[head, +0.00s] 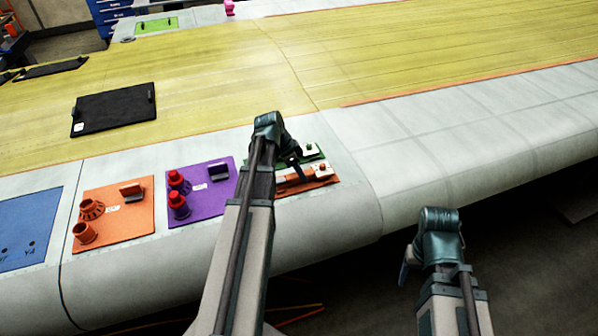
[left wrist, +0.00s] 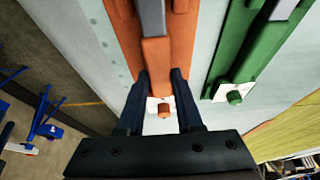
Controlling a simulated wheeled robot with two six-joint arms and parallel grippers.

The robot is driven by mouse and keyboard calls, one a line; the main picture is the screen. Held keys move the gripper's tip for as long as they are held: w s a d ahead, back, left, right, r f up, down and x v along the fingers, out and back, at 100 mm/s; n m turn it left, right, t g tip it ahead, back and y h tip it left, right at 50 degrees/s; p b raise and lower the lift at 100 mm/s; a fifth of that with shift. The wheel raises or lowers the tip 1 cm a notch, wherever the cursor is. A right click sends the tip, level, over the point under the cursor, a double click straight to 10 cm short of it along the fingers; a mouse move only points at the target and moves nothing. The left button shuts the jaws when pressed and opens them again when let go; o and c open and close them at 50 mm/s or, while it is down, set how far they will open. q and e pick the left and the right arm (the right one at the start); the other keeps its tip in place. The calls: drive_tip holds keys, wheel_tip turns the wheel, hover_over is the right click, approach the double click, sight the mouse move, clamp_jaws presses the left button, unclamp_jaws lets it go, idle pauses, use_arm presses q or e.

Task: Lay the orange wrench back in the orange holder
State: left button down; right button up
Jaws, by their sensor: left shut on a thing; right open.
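The orange holder (head: 322,184) lies on the wing's pale front edge, and in the left wrist view (left wrist: 125,22) it lies under the wrench. The orange wrench (left wrist: 155,52) has an orange handle and a grey shaft. My left gripper (left wrist: 160,76) is shut on its handle, directly over the holder and in line with it. I cannot tell whether the wrench touches the holder. In the head view my left gripper (head: 298,174) and arm hide most of the wrench. My right gripper (head: 406,268) is open and empty, away from the wing's edge.
A green holder (left wrist: 220,70) with a green-handled tool sits beside the orange one. A purple board (head: 213,202) with red items, an orange board (head: 122,226) and a blue board (head: 30,225) lie further left. The wing surface to the right is clear.

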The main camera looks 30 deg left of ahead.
use_arm(q)
drive_tip(key=shift+f, duration=0.1)
drive_tip(key=shift+f+b, duration=0.55)
drive_tip(key=shift+b, duration=0.1)
drive_tip(key=shift+c, duration=2.4)
unclamp_jaws()
drive_tip(key=shift+r, duration=0.1)
drive_tip(key=p+v, duration=1.3)
drive_tip(key=shift+s+r, duration=0.15)
drive_tip(key=shift+r, duration=0.15)
drive_tip(key=shift+a, duration=0.1)
